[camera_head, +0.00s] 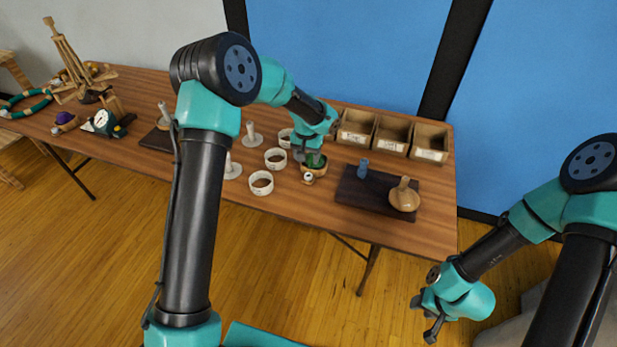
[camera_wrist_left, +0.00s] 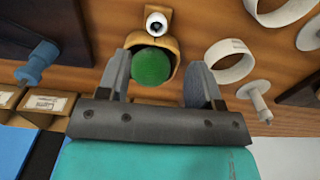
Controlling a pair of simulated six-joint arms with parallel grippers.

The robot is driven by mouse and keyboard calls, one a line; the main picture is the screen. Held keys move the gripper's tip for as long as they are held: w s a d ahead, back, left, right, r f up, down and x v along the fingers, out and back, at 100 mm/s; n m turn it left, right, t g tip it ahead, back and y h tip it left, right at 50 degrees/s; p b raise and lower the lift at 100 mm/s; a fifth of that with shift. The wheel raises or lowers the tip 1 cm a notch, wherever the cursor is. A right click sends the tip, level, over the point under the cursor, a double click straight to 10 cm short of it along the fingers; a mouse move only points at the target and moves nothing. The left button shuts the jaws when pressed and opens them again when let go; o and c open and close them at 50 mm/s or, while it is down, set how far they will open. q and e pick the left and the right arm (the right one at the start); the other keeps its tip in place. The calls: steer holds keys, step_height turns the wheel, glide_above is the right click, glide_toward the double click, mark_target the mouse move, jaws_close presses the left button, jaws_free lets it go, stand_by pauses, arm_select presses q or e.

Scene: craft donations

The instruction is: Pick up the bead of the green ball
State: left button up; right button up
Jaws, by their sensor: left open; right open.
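The green ball (camera_head: 317,161) sits in a small brown wooden holder (camera_head: 322,171) with a white, eye-like round piece (camera_head: 308,178) at its front. In the left wrist view the green ball (camera_wrist_left: 151,66) rests in the holder's hollow (camera_wrist_left: 146,41), with the white round piece (camera_wrist_left: 156,23) beyond it. My left gripper (camera_head: 304,154) is directly at the ball from above. In the wrist view its open fingers (camera_wrist_left: 162,68) stand either side of the ball, the left finger close and the right one farther off. My right gripper (camera_head: 424,320) is open and empty, off the table's front side.
White rings (camera_head: 261,183) and white pegs (camera_head: 252,137) stand left of the holder. A dark board (camera_head: 352,194) with a blue peg (camera_head: 363,168) and a round wooden piece (camera_head: 404,198) lies right. Labelled wooden bins (camera_head: 430,142) line the back edge.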

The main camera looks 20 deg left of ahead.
arm_select(q)
glide_above(308, 180)
steer(key=shift+w+a+f, duration=0.1)
steer(key=shift+w+f, duration=0.05)
steer(key=shift+f, duration=0.6)
steer(key=shift+w+a+f, duration=0.1)
steer(key=shift+w+f, duration=0.05)
steer(key=shift+f, duration=0.6)
steer(key=shift+w+a+f, duration=0.1)
steer(key=shift+w+f, duration=0.05)
steer(key=shift+f, duration=0.6)
steer(key=shift+d+f, duration=0.2)
steer(key=shift+f, duration=2.45)
steer(key=c, duration=1)
steer(key=shift+r, duration=0.1)
